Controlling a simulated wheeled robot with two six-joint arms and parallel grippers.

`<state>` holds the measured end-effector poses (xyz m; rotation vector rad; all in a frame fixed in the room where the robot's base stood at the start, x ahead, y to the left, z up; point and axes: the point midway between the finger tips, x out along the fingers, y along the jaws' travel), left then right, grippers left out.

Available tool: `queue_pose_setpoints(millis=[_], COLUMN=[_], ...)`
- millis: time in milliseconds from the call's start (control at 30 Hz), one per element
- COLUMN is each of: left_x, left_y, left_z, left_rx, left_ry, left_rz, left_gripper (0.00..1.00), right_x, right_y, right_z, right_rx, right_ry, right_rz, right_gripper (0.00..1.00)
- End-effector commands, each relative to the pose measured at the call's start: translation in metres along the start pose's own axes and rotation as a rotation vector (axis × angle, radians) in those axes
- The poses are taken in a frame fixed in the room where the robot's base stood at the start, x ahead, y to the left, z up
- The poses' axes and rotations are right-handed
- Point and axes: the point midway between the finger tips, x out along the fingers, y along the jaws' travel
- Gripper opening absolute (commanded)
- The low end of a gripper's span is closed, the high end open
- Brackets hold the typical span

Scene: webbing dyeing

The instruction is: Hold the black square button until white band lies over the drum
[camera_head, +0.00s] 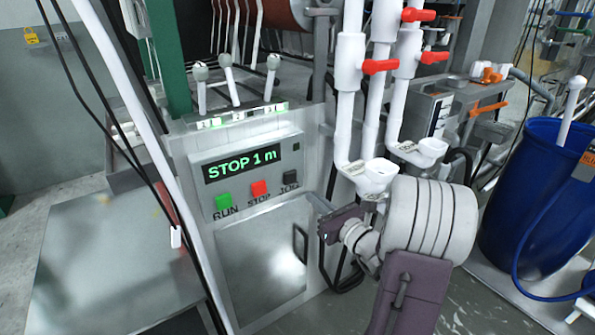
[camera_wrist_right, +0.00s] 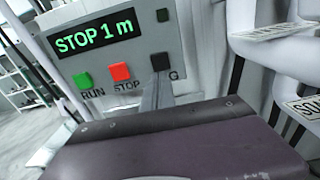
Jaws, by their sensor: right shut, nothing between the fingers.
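The black square button (camera_head: 290,177) sits on the control panel (camera_head: 240,145), right of the green RUN button (camera_head: 223,201) and red STOP button (camera_head: 259,188). It also shows in the right wrist view (camera_wrist_right: 160,62). The display (camera_head: 242,163) reads "STOP 1 m". My right gripper (camera_head: 336,226) is shut and empty. In the wrist view its narrow fingertips (camera_wrist_right: 157,82) point at the panel just below the black button and cover part of its label; contact cannot be told. A reddish-brown drum (camera_head: 286,13) shows at the top edge, with white strands (camera_head: 237,25) beside it. My left gripper is out of view.
White pipes (camera_head: 345,90) with red valve handles (camera_head: 380,66) and white funnels (camera_head: 374,175) stand close right of the panel. Grey-knobbed levers (camera_head: 227,75) rise above it. A blue barrel (camera_head: 530,190) stands far right. A pale slanted post with cables crosses the left.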

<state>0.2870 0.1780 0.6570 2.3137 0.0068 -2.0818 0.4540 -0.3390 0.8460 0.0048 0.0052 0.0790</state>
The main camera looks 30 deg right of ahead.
Motion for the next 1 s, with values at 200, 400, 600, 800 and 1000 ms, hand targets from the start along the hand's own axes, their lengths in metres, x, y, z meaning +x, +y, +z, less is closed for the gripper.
queue_pose_setpoints(millis=[200, 400, 600, 800, 1000], left_x=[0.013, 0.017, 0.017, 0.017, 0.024], left_y=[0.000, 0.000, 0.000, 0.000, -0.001], left_z=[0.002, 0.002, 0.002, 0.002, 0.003], left_rx=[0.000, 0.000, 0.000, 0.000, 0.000], left_ry=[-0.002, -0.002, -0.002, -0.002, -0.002], left_rz=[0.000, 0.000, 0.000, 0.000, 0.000], left_gripper=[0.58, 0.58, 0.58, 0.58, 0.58], right_x=[0.048, 0.076, 0.085, 0.085, 0.089], right_y=[0.002, 0.000, 0.000, -0.001, 0.000], right_z=[-0.002, -0.001, 0.000, 0.000, -0.002], right_rx=[-0.005, -0.005, -0.004, -0.004, -0.006], right_ry=[-0.006, -0.005, -0.005, -0.005, -0.006], right_rz=[0.005, 0.001, 0.000, -0.001, 0.000], right_gripper=[0.00, 0.00, 0.00, 0.00, 0.00])
